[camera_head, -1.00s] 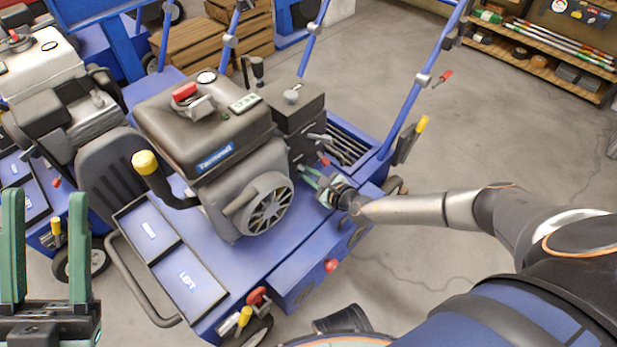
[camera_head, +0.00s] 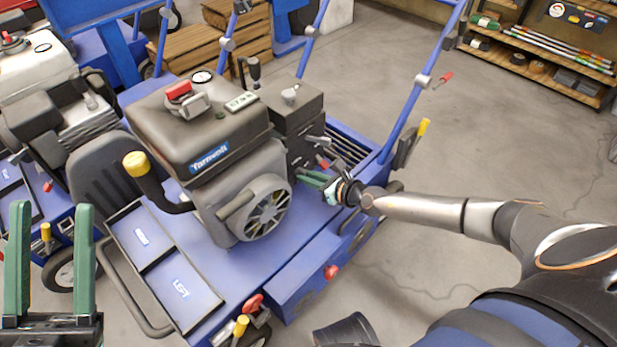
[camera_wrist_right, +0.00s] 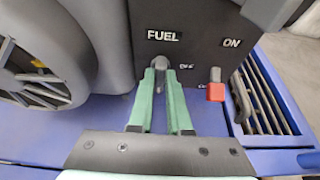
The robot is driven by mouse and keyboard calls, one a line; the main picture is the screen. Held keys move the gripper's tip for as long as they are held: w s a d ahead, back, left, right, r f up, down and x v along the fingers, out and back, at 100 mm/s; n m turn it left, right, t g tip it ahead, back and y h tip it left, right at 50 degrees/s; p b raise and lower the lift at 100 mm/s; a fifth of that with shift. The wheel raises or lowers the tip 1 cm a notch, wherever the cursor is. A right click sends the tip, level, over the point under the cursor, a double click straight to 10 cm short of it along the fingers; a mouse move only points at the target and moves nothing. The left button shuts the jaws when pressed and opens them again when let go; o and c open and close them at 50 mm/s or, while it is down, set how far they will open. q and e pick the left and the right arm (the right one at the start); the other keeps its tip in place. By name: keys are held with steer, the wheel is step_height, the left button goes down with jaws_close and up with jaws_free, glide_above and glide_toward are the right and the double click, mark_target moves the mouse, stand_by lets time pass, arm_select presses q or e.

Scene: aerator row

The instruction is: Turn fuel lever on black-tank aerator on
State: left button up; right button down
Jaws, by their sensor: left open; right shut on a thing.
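The black-tank aerator (camera_head: 200,125) stands in the middle of the head view, with a dark tank on top and a blue deck. In the right wrist view its dark panel (camera_wrist_right: 190,22) carries a FUEL label. Below that label is the grey fuel lever (camera_wrist_right: 157,64), partly hidden between my fingertips. My right gripper (camera_wrist_right: 161,72) is shut on this lever; it also shows at the engine's right side in the head view (camera_head: 308,179). A small OFF mark is right of the fingertips. My left gripper (camera_head: 52,206) is open and empty at the lower left, apart from the aerator.
A red-capped switch (camera_wrist_right: 215,91) sits right of my right fingers, below an ON label. A ribbed engine cover (camera_wrist_right: 40,65) is close on the left. Another aerator with a pale tank (camera_head: 38,75) stands left. Shelves (camera_head: 545,65) are back right; floor between is mostly clear.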

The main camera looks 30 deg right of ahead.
steer(key=c, duration=0.9)
jaws_free()
steer(key=shift+o, duration=0.2)
steer(key=p+v, duration=0.3)
steer(key=v, duration=0.9)
steer(key=shift+s, duration=0.25)
steer(key=shift+r, duration=0.1)
